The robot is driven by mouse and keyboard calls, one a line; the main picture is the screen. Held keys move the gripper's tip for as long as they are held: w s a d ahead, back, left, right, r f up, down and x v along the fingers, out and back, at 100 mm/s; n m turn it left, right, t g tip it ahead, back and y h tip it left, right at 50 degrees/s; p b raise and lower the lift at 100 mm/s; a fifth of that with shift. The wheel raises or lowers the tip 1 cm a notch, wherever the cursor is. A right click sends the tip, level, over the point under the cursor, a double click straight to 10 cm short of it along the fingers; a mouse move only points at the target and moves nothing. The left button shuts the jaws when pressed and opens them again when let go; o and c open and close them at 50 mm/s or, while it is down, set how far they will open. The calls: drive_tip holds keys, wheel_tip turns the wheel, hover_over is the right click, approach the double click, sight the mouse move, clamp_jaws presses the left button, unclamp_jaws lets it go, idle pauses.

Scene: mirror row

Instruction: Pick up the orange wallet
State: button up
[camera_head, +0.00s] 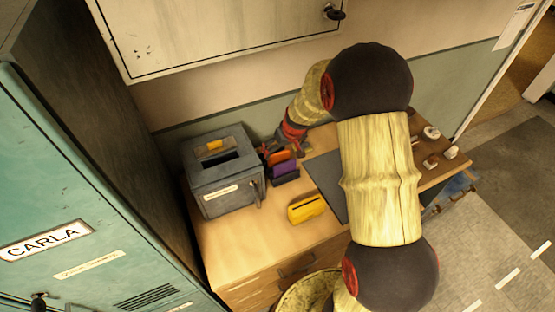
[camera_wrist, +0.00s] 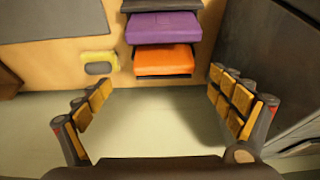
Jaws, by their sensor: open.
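The orange wallet (camera_head: 279,156) stands in a dark holder on the wooden desktop, beside the grey box. In the wrist view the orange wallet (camera_wrist: 164,60) is ahead of my gripper (camera_wrist: 160,88), roughly centred between the spread fingers. My gripper is open and empty, and the wallet is just beyond the fingertips. In the head view my gripper (camera_head: 285,148) is low at the back of the desk, close to the wallet and partly hiding it. A purple wallet (camera_wrist: 163,26) sits alongside the orange one, on its far side in the wrist view.
The grey slotted box (camera_head: 220,180) stands close to the left of the wallets; its dark side fills the wrist view's right. A yellow slotted object (camera_head: 306,208) lies nearer the front. A dark mat (camera_head: 326,182) lies right. The wall is behind, with a cabinet (camera_head: 220,35) above.

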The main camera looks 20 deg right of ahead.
sight(279, 153)
drive_tip(key=shift+a+x, duration=0.15)
drive_tip(key=shift+x, duration=1.2)
drive_tip(key=shift+a+x, duration=0.15)
drive_tip(key=shift+x, duration=1.25)
drive_tip(key=c, duration=0.3)
drive_tip(key=c, duration=1)
